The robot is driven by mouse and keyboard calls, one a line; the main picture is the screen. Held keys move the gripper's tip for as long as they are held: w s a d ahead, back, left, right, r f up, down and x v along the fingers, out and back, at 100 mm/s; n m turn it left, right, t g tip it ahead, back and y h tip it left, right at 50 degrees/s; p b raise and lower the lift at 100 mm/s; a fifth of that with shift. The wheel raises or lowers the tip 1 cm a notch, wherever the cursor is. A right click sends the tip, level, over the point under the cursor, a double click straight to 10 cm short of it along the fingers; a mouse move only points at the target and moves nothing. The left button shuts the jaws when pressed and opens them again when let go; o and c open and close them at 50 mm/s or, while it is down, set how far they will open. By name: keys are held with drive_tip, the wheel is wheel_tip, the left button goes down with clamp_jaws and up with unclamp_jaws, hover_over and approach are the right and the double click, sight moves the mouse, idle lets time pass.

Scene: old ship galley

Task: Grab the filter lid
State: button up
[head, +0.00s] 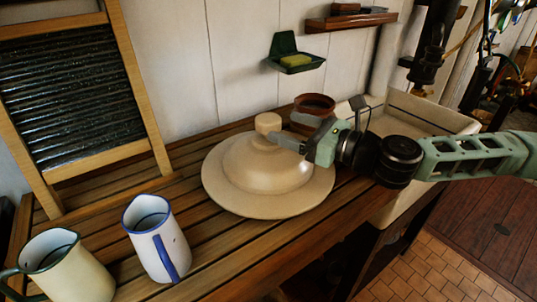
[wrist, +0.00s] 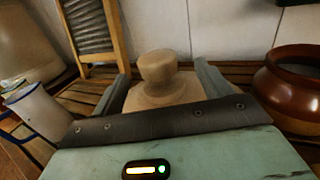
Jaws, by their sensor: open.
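The filter lid (head: 235,189) is a wide cream dome with a broad rim and a round knob (head: 268,123) on top. It rests on the slatted wooden counter in the head view. My gripper (head: 290,141) comes in from the right, just beside the knob. In the wrist view the knob (wrist: 157,68) stands centred ahead, between the two open fingers (wrist: 163,85). The fingers look apart from the knob, and nothing is held. The lower part of the lid is hidden behind my gripper's body in the wrist view.
A brown pot (head: 315,104) stands behind my gripper and shows close at right in the wrist view (wrist: 291,88). A white jug (head: 153,240) and a cream jug (head: 62,265) stand at front left. A washboard (head: 75,95) leans at left. A sink (head: 410,115) lies right.

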sight(280, 123)
drive_tip(key=p+x, duration=0.1)
drive_tip(key=x, duration=0.1)
drive_tip(key=p+x, duration=0.1)
drive_tip(key=x, duration=0.1)
drive_tip(key=shift+a+r, duration=0.25)
drive_tip(key=shift+a, duration=0.2)
drive_tip(key=shift+w+a+f, duration=0.15)
drive_tip(key=shift+w+a, duration=0.15)
drive_tip(key=shift+a, duration=0.15)
clamp_jaws()
